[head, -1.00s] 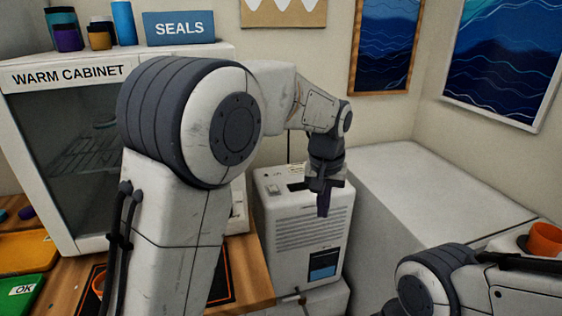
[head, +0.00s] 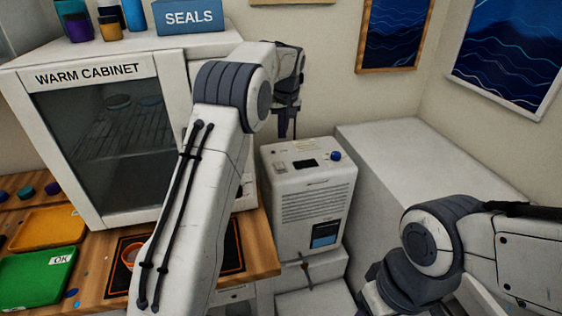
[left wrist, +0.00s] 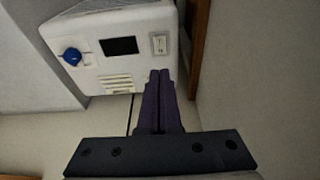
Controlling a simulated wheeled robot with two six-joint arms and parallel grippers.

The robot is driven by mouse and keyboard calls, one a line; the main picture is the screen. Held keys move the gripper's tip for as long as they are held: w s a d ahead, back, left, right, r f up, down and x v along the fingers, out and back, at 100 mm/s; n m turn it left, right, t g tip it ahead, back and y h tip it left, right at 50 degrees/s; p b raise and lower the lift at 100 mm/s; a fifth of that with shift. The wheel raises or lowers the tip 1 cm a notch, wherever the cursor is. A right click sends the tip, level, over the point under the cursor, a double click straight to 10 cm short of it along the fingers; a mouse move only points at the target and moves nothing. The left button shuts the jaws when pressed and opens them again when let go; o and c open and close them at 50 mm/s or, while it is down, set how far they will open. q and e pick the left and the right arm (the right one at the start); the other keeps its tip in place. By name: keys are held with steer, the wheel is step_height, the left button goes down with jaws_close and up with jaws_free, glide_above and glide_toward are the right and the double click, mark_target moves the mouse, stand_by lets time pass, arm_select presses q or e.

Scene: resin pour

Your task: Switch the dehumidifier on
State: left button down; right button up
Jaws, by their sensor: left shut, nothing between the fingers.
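The dehumidifier (head: 315,205) is a white box with a vented front. Its top panel carries a pale rocker switch (head: 280,167), a dark display (head: 305,163) and a blue knob (head: 336,156). My left gripper (head: 285,137) is shut and empty, with dark purple fingers pointing down above the rear left of the box. In the left wrist view, its fingertips (left wrist: 159,73) appear close to the rocker switch (left wrist: 159,43); I cannot tell whether they touch the box. The blue knob (left wrist: 71,57) is farther left there. My right gripper is out of view.
The warm cabinet (head: 180,80) stands left of the dehumidifier on a wooden bench (head: 262,255). An orange tray (head: 45,230) and a green tray (head: 40,278) lie at the left. A large white block (head: 400,150) stands close on the right. The wall is just behind.

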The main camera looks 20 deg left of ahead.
mark_target(281, 168)
arm_select(q)
steer(key=x, duration=0.4)
steer(key=p+x, duration=0.1)
steer(key=x, duration=0.3)
steer(key=s+p+x, duration=0.1)
steer(key=x, duration=0.2)
steer(key=shift+d+f, duration=0.25)
steer(key=shift+f, duration=0.85)
steer(key=shift+s+f+b, duration=0.1)
steer(key=shift+f+b, duration=0.25)
steer(key=shift+f, duration=0.15)
steer(key=shift+r, duration=0.15)
steer(key=shift+d, duration=0.15)
steer(key=shift+w+a+r+p, duration=0.45)
steer(key=shift+w+p, duration=0.15)
steer(key=shift+p, duration=0.25)
